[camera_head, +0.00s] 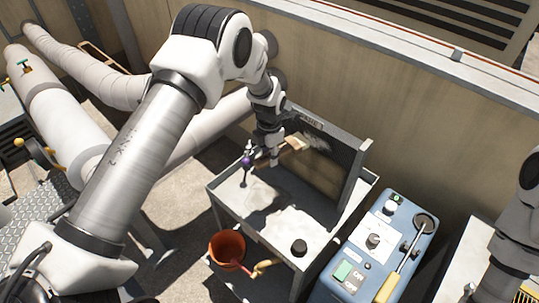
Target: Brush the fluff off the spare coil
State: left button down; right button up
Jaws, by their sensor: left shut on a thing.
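The spare coil (312,174) is a dark, finned panel in a grey frame, standing upright and leaning at the back of a grey metal table (222,202). My left gripper (264,158) is in front of the coil's upper left part, shut on a brush (297,142) with a pale wooden body. The brush is at the coil's upper face; whether it touches is unclear.
A small purple-topped item (246,161) stands at the table's left. An orange-red bucket (227,249) sits below. A blue control box (378,248) stands to the right. Large pipes (70,115) run at left.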

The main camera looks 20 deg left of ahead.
aim_at(259, 164)
pick_arm(q)
jog(key=shift+r+p, duration=0.85)
jog(key=shift+r, duration=0.8)
jog(key=shift+f+b, duration=1.35)
jog(key=shift+f, duration=0.8)
jog(key=shift+r+p, duration=1.45)
jog(key=shift+r, duration=0.7)
jog(key=shift+s+a+p, duration=0.35)
jog(key=shift+s+p, duration=0.1)
jog(key=shift+s, duration=0.5)
jog(key=shift+s+a+p, duration=0.3)
jog(key=shift+s+p, duration=0.15)
jog(key=shift+s, duration=0.45)
jog(key=shift+s+a, duration=0.1)
jog(key=shift+s, duration=0.15)
